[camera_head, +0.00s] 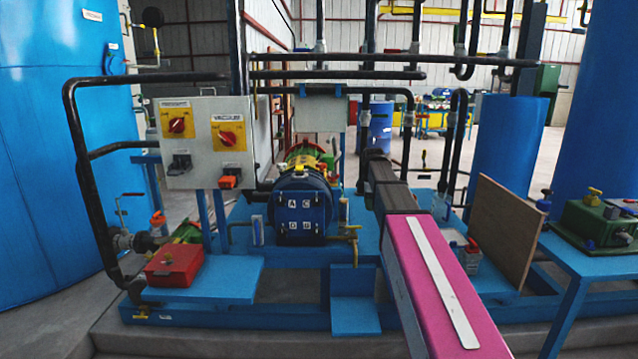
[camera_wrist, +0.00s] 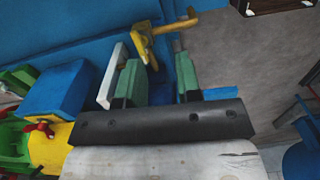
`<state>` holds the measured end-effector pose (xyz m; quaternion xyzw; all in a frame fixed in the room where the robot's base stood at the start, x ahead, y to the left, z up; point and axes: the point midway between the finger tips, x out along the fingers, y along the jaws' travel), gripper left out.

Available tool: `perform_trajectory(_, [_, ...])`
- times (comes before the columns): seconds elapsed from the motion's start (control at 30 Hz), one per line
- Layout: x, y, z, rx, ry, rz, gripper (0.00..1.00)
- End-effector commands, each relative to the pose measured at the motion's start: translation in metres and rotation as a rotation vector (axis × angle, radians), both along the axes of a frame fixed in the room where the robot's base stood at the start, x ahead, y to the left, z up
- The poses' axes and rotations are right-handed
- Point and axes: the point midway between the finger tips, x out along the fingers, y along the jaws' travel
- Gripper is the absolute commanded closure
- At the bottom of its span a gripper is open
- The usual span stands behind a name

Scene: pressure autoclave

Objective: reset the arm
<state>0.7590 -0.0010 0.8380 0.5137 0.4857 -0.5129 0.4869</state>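My arm reaches forward from the lower right in the head view, its pink link nearest and dark links beyond it. My gripper (camera_wrist: 157,72) shows in the wrist view as two green-padded fingers with a clear gap between them. It is open and holds nothing that I can see. A yellow valve handle (camera_wrist: 146,42) appears just beyond the fingertips in the wrist view; whether it touches a finger I cannot tell. In the head view the fingers cannot be made out at the far end of the arm.
A blue pump housing (camera_head: 303,205) stands left of my arm on a blue frame. A control panel (camera_head: 205,141) with two red knobs, a red box (camera_head: 173,265) and black pipes are further left. A brown board (camera_head: 499,229) and a green machine (camera_head: 598,224) stand to the right.

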Motion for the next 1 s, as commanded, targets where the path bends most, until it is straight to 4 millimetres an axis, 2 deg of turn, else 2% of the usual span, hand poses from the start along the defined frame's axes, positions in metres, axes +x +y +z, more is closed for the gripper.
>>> perform_trajectory(0.03, [-0.014, 0.0, -0.016, 0.0, 0.004, -0.048, 0.68])
perform_trajectory(0.17, [-0.046, 0.0, -0.06, 0.0, 0.004, -0.23, 0.68])
perform_trajectory(0.3, [-0.089, 0.0, -0.113, 0.0, 0.005, -0.475, 0.68])
perform_trajectory(0.6, [-0.19, 0.0, -0.205, 0.001, 0.002, -1.007, 0.68])
perform_trajectory(0.8, [-0.25, 0.001, -0.245, 0.004, -0.001, -1.321, 0.68])
perform_trajectory(0.9, [-0.269, 0.001, -0.256, 0.005, -0.003, -1.426, 0.68])
perform_trajectory(1.0, [-0.28, 0.001, -0.262, 0.005, -0.003, -1.49, 0.68])
